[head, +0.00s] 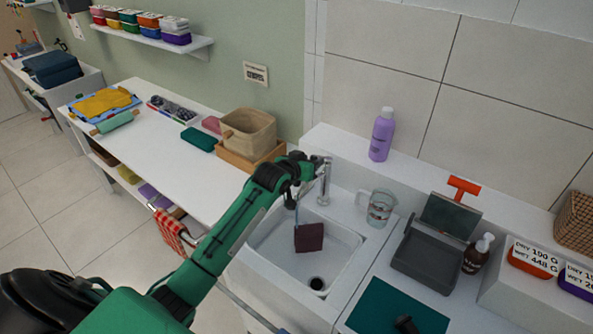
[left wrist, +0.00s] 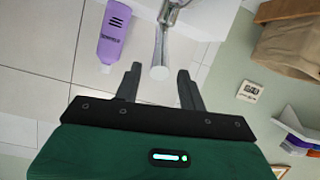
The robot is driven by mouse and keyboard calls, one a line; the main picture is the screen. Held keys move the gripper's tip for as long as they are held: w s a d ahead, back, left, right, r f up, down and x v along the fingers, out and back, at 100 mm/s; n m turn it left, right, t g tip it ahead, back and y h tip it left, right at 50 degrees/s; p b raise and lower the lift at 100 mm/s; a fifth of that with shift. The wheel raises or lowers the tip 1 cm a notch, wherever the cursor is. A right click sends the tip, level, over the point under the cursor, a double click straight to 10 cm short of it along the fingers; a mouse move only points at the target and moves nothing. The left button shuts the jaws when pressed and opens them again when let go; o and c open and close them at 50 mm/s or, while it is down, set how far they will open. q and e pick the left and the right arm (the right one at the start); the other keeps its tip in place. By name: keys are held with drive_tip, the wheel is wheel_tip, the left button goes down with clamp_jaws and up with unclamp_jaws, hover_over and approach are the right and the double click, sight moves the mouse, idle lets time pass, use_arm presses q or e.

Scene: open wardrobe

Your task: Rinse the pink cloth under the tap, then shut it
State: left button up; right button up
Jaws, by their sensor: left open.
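A dark maroon folded cloth (head: 309,237), which looks like the pink cloth when wet, is in the white sink basin (head: 262,266), above the drain hole. A thin bluish line, seemingly running water, comes down to it from below my gripper. The chrome tap (head: 325,182) stands at the back of the sink. My left gripper (head: 294,190) is over the basin beside the tap, partly hidden by its own wrist. In the left wrist view my open left gripper (left wrist: 159,76) has a pale metal tap part (left wrist: 160,55) between its fingertips; contact cannot be told.
A purple bottle (head: 382,135) stands on the ledge behind the sink. A clear jug (head: 380,208) and a grey scale-like device (head: 430,250) are to the right. A wooden box with a beige bag (head: 248,132) stands on the table at left.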

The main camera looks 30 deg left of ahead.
use_arm(q)
drive_tip(key=b+v, duration=0.2)
drive_tip(key=v, duration=0.6)
drive_tip(key=shift+c, duration=0.4)
